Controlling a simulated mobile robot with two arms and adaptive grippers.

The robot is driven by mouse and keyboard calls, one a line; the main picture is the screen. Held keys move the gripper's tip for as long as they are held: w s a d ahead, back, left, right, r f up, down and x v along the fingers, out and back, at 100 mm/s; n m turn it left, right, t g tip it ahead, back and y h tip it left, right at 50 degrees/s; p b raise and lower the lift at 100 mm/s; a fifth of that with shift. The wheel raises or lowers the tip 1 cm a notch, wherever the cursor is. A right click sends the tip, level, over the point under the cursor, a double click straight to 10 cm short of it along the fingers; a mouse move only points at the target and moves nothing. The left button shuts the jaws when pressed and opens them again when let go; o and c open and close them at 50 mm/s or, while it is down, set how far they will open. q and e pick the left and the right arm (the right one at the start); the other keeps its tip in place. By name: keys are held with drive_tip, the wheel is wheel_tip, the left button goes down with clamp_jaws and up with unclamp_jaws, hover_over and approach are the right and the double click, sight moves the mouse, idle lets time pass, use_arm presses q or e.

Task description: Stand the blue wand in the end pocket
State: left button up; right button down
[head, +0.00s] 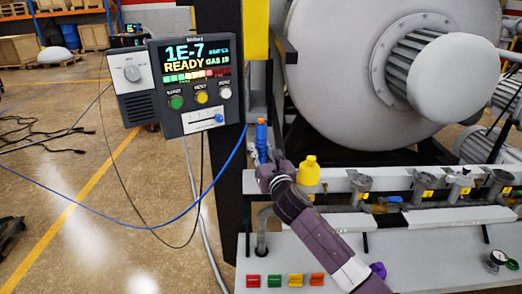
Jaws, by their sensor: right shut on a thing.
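The blue wand (261,139) is upright, with an orange band near its top. It stands at the left end of the grey bench, beside the dark post. My right gripper (268,170) is shut on its lower part. The gripper hides the wand's lower end, and I cannot tell whether that end is in a pocket or above one. The end pocket itself cannot be made out behind the gripper. My left gripper is not in view.
A yellow bottle (309,171) stands close to the right of my gripper. Grey pipe fittings (420,183) line the bench shelf further right. A control box (198,82) reading READY hangs to the left. A blue hose (205,190) loops across the left side.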

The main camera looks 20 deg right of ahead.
drive_tip(key=shift+f, duration=0.15)
drive_tip(key=c, duration=1.6)
unclamp_jaws()
drive_tip(key=shift+f, duration=0.1)
drive_tip(key=s, duration=1.2)
drive_tip(key=shift+a, duration=0.1)
